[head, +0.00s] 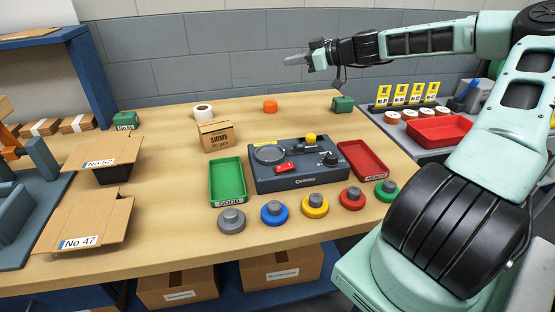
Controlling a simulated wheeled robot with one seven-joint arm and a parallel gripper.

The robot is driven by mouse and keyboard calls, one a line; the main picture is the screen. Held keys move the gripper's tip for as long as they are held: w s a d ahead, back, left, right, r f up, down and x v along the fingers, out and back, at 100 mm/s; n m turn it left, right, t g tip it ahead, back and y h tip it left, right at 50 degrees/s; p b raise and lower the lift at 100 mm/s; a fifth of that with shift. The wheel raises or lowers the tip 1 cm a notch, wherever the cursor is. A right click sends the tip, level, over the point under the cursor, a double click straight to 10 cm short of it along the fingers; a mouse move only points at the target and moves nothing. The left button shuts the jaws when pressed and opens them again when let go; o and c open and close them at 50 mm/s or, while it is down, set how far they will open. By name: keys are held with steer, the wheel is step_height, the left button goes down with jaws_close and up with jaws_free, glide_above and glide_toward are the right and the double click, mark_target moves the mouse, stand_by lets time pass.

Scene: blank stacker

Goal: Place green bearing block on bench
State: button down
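A small dark green block (342,104), which looks like a bearing block, sits on the wooden bench (160,225) near its back right edge. Another green block-like item (126,120) with a pale label stands at the back left of the bench; I cannot tell which is the bearing block. My gripper (294,60) is raised above the back of the bench, left of and higher than the right green block, apart from it. Its fingers point left and are seen side-on, so their opening is unclear. Nothing shows held in it.
A grey tester (300,180) stands mid-bench between a green tray (228,180) and a red tray (363,160). Several colored round pieces line the front. A shims box (215,136), white roll (202,112) and orange piece (270,106) stand behind.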

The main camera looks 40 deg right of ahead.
steer(key=shift+n, duration=0.3)
step_height(320, 180, down, 5)
steer(key=b, duration=0.3)
steer(key=shift+f, duration=0.1)
